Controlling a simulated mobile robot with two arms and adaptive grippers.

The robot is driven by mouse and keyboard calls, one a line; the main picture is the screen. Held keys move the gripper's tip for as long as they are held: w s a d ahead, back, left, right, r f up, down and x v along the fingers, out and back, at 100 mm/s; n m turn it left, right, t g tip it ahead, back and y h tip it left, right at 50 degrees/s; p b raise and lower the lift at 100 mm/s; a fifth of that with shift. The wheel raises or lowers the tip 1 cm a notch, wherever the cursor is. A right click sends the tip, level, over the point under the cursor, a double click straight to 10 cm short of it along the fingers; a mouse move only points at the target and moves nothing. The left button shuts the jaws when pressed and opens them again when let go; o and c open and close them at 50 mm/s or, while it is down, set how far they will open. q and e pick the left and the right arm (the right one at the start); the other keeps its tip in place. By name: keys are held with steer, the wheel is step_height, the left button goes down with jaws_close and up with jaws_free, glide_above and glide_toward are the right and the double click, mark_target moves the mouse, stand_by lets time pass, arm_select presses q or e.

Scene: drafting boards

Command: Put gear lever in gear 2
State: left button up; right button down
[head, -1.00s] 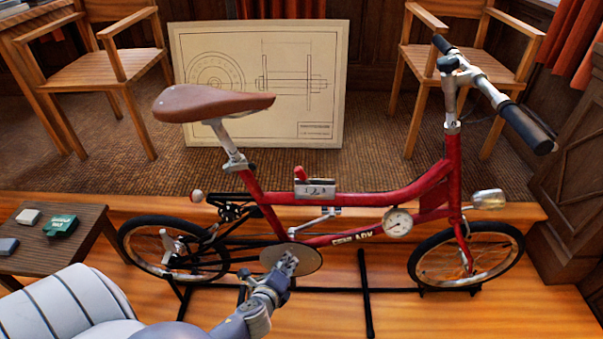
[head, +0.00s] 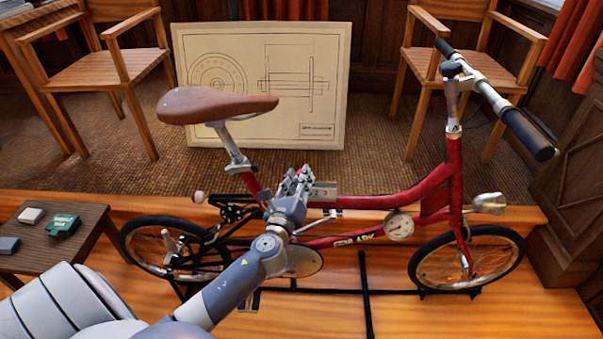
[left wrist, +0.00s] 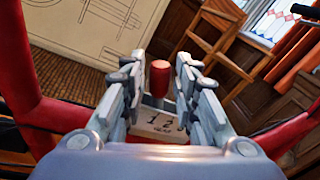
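The red bicycle (head: 375,203) stands on its stand on the wooden platform. On its top tube is a pale shifter box (head: 322,191) with printed numbers; the left wrist view shows 1 and 2 on the box (left wrist: 158,124). The gear lever has a red knob (left wrist: 159,76), upright behind the numbers, nearest the 1. In the left wrist view the gripper (left wrist: 160,66) is open, one finger on each side of the knob, with gaps visible. My right gripper is out of view.
The brown saddle (head: 215,104) overhangs up and left of my gripper. A small table (head: 60,255) with small boxes stands at the left. A drawing board (head: 260,85) and chairs stand behind. Open carpet (head: 365,150) lies beyond the bicycle.

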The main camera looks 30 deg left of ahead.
arm_select(q)
steer(key=shift+x, duration=1.2)
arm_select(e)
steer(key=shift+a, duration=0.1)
arm_select(q)
steer(key=c, duration=0.7)
jaws_close()
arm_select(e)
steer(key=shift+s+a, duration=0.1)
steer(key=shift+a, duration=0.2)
